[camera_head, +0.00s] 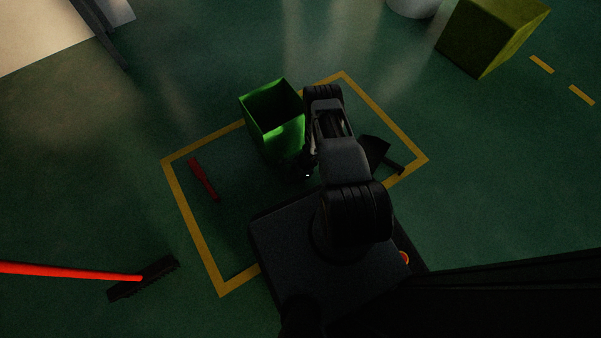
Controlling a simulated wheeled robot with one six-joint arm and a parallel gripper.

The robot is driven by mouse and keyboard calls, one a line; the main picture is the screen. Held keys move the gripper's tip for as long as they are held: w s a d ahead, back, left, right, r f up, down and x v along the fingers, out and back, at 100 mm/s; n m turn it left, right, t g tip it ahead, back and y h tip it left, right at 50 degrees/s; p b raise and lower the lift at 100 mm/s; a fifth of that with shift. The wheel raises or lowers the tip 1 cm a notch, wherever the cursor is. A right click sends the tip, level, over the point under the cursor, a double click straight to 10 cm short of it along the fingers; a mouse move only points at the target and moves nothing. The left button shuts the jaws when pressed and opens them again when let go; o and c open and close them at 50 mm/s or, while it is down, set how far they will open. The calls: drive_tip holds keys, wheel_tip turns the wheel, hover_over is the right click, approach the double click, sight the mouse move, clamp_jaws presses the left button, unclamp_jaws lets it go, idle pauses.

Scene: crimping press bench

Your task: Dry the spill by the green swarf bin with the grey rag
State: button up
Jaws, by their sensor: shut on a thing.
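The green swarf bin (278,135) stands upright and open-topped inside a yellow-outlined floor area. My gripper (305,171) is low, close to the right side of the bin's base, and mostly hidden by my arm. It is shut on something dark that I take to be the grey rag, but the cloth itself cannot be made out. The spill cannot be made out either; the floor beside the bin is dark and partly covered by my arm.
A red-handled tool (204,179) lies left of the bin. A black dustpan (374,151) lies right of my arm. A broom with a red handle (70,271) lies at lower left. A yellow-green box (490,38) stands at upper right. Floor between is open.

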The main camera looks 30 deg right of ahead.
idle(0.3)
wheel_tip(320, 180, up, 5)
drive_tip(key=p, duration=0.4)
drive_tip(key=shift+a, duration=0.1)
idle(0.5)
